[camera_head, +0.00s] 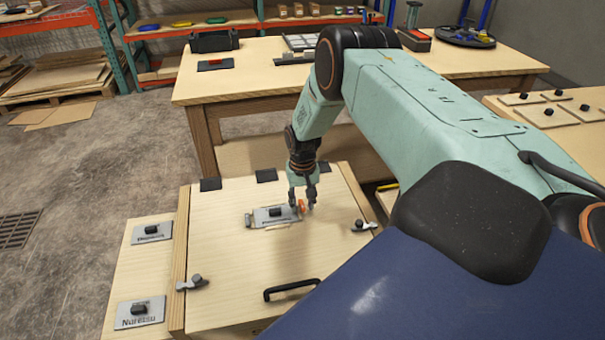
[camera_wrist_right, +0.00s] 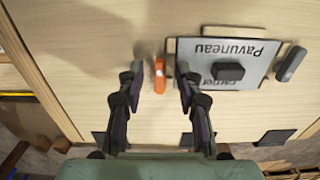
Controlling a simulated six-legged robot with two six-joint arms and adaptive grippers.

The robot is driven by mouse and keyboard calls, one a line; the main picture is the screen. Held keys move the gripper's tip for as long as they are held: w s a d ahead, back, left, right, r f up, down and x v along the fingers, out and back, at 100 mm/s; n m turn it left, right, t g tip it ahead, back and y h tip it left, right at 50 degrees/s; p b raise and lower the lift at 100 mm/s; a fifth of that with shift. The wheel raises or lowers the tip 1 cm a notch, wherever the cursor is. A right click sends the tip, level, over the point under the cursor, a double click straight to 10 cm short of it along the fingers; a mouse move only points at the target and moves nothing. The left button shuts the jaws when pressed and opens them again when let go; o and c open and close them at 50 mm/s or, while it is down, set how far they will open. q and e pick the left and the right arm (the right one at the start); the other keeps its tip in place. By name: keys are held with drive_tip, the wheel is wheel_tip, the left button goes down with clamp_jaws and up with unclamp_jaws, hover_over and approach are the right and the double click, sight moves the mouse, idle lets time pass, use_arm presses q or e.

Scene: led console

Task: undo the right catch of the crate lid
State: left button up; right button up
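The crate lid (camera_head: 225,245) is a pale wooden panel with a black handle (camera_head: 291,289) near its front edge. A metal catch with a dark knob (camera_head: 363,226) sits at the lid's right edge, and another (camera_head: 192,283) at its left edge. My right gripper (camera_head: 304,207) is open, low over the lid. An orange piece (camera_wrist_right: 160,75) lies between its fingers, with a gap visible on both sides in the wrist view. It sits beside a grey name plate (camera_head: 277,215) with a black knob. A grey piece (camera_wrist_right: 291,63) is at the plate's other end. My left gripper is not in view.
Two more knobbed plates (camera_head: 152,232) (camera_head: 139,312) lie on a board left of the lid. Dark hinges (camera_head: 266,175) line the lid's back edge. A wooden table (camera_head: 240,85) stands behind. Bare concrete floor is at left.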

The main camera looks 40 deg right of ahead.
sight(303, 207)
wheel_tip(303, 207, up, 12)
idle(0.6)
idle(0.5)
